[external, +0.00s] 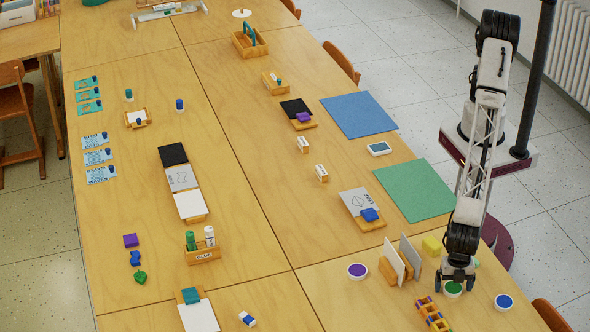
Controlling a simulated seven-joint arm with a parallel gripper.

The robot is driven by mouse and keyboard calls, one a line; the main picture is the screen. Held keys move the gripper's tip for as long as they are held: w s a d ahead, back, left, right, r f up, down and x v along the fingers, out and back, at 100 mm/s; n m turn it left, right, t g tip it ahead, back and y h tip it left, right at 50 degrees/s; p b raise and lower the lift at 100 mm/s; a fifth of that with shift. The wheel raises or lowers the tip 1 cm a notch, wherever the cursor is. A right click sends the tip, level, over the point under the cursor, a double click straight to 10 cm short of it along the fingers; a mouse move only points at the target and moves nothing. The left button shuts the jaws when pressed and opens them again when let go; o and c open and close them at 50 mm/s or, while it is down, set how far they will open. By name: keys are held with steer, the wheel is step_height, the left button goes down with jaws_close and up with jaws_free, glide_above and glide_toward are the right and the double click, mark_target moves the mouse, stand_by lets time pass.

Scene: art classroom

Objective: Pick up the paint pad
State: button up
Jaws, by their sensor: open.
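Several round paint pads with white rims lie on the wooden table at the lower right. A green paint pad (453,291) is directly below my gripper (455,285), partly hidden by it. A blue paint pad (503,302) lies to its right. A purple paint pad (357,271) lies to the left, beyond an upright card holder. My gripper points down and is open, with its fingers around or just above the green pad. I cannot tell whether they touch it.
A wooden holder with upright cards (402,262) stands close on the left of my gripper. A wooden rack with yellow and purple pieces (432,315) is in front. A green mat (414,190) lies farther back.

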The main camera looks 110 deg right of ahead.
mark_target(453, 288)
steer(key=shift+c, duration=0.3)
steer(key=c, duration=1)
steer(key=shift+r, duration=0.1)
steer(key=shift+r, duration=0.7)
step_height(453, 288, up, 2)
steer(key=shift+r, duration=0.1)
steer(key=s+d, duration=0.3)
steer(key=d, duration=0.1)
steer(key=s+d, duration=0.4)
steer(key=s+d+r, duration=0.1)
steer(key=s+d, duration=0.2)
steer(key=d, duration=0.1)
steer(key=shift+s+d+r, duration=0.1)
steer(key=shift+s+d, duration=0.05)
